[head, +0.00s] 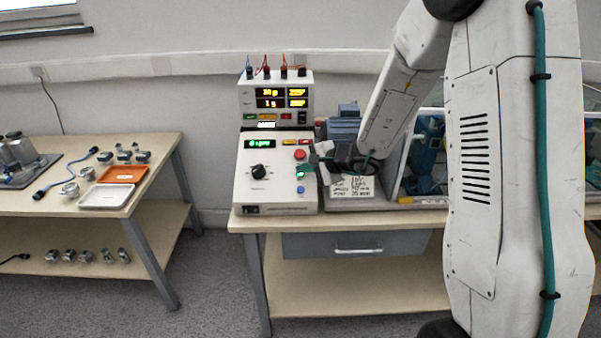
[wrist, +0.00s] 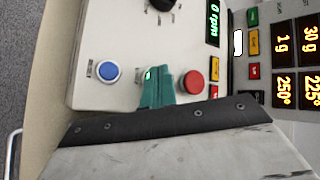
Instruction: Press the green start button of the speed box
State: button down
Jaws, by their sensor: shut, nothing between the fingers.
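The speed box (head: 252,188) is a white console on the table, with a black knob, a green-lit display reading about 0 rpm, and red, green and blue buttons. The green start button (wrist: 147,75) shows in the wrist view as a small lit patch between the blue button (wrist: 108,72) and the red button (wrist: 193,82). My gripper (wrist: 158,78) is shut and empty, its teal fingertips over or right beside the green button and partly hiding it. I cannot tell if they touch it. In the head view my gripper (head: 311,165) is at the box's right edge.
A meter unit (head: 246,100) with lit displays stands behind the box. A handwritten sign (head: 352,187) and a clear guarded enclosure (head: 425,165) are to the right. A side table (head: 60,204) at left holds trays and small metal parts.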

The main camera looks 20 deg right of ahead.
jog(key=shift+s+a+r, duration=0.1)
jog(key=shift+s+r, duration=0.25)
jog(key=shift+r, duration=0.35)
jog(key=shift+s+a+r, duration=0.1)
jog(key=shift+s+r, duration=0.25)
jog(key=shift+r, duration=0.4)
jog(key=shift+s+a+r, duration=0.15)
jog(key=shift+s+r, duration=0.2)
jog(key=shift+r, duration=0.4)
jog(key=shift+s+a+r, duration=0.1)
jog(key=shift+s+r, duration=0.25)
jog(key=shift+r, duration=0.4)
